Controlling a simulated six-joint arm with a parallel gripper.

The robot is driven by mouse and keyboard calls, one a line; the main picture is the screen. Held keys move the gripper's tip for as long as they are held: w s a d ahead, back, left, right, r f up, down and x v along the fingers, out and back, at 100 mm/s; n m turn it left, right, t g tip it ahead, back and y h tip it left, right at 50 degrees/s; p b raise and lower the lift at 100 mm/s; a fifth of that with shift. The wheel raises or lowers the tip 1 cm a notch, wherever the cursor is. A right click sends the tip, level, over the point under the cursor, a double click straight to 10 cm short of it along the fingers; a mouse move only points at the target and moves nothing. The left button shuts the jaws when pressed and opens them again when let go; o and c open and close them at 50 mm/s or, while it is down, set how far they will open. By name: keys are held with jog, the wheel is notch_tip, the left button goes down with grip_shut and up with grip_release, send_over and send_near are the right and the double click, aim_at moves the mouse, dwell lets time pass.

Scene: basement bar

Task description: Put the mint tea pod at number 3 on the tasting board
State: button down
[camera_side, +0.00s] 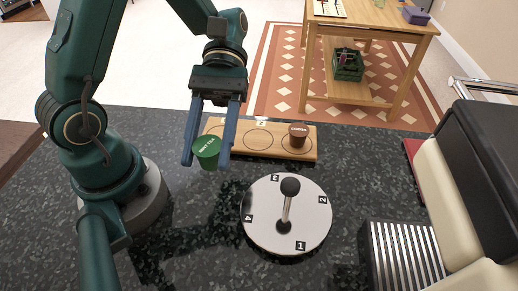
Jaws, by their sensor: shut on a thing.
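My gripper (206,163) points down and is shut on the green mint tea pod (207,147), which sits between its two blue fingers, slightly tilted. The pod shows in front of the left end of a wooden board (240,151) with a row of ring marks. Whether it touches the board cannot be told. The middle ring is empty. A brown pod (298,136) stands on the right ring; its label is too small to read surely. A small white tag (261,122) stands at the board's back edge. The left ring is partly hidden by pod and fingers.
A round white disc (268,232) with numbers 1 to 4 around its rim and a black-knobbed lever (289,188) stands in front of the board. A black and cream machine (470,170) with a ribbed tray (405,256) is at right.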

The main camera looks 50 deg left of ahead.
jog(key=s+a+f+m+g+y, duration=0.2)
jog(key=s+m+g+y, duration=0.25)
jog(key=m+y, duration=0.35)
jog(key=m+t+y, duration=1.3)
jog(key=m+t, duration=0.5)
jog(key=m, duration=0.5)
send_over(220, 135)
jog(key=shift+d+f, duration=0.1)
jog(key=shift+f, duration=3.65)
jog(key=shift+c, duration=1.7)
grip_release()
jog(key=shift+f, duration=0.1)
